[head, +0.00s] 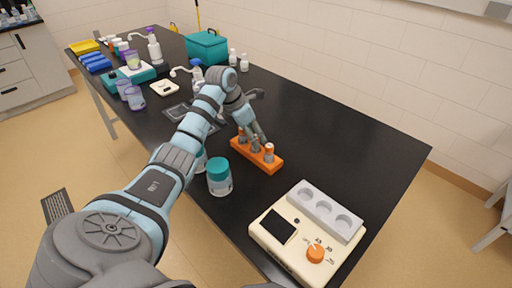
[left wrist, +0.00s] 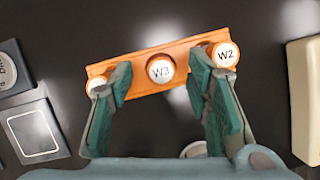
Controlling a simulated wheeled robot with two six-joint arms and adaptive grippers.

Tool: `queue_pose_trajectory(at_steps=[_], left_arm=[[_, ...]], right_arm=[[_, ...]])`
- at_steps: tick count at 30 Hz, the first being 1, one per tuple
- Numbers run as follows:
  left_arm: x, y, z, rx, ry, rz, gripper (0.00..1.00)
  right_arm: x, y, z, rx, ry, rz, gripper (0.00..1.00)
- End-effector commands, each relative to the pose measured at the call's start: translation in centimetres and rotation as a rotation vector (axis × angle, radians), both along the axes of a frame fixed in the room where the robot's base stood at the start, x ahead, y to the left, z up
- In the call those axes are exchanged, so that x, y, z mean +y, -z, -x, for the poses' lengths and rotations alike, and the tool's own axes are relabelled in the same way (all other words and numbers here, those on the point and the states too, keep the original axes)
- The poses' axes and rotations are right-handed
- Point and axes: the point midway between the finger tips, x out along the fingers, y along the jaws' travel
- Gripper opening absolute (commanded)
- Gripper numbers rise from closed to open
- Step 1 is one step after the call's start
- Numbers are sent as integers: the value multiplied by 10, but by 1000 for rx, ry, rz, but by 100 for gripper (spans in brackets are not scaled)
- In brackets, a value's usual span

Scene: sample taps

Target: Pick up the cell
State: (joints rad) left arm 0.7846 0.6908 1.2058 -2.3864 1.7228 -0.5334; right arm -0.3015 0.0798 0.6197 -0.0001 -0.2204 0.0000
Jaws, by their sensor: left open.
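An orange rack (head: 257,158) stands on the black table and holds small white-capped cells in a row. In the left wrist view the rack (left wrist: 143,89) shows a middle cell marked W3 (left wrist: 160,69), a right cell marked W2 (left wrist: 225,54) and a left cell (left wrist: 97,86) partly hidden by a finger. In the head view the W2 cell (head: 269,152) is at the near right end. My left gripper (head: 256,141) is open above the rack, its green-padded fingers (left wrist: 161,76) on either side of the W3 cell with gaps. My right gripper is not in view.
A cream device (head: 285,262) with a grey three-hole block (head: 325,211) and orange knob stands at the near right. A teal-lidded jar (head: 219,177) stands beside my left arm. Bottles, a teal box (head: 207,48) and trays fill the far end. The table's right side is clear.

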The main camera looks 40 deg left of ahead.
Motion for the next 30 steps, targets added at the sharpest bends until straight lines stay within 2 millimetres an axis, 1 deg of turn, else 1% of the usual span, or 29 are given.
queue_pose_trajectory(at_steps=[1,4,10,11,15,18,26,30], left_arm=[[-2,10,-3,2,2,3,45],[-3,21,-8,0,2,1,45],[-4,22,-9,-1,3,0,45],[-4,22,-9,-1,3,0,41],[-4,22,-9,-1,3,0,19],[-4,22,-9,-1,3,0,6],[-4,21,-9,-1,3,0,6],[-4,13,-10,-2,3,0,6]], right_arm=[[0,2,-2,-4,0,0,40],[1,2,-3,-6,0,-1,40],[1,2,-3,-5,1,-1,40],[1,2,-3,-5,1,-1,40],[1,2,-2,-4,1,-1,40],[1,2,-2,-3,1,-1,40],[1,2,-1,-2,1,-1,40],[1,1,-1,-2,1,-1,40]])
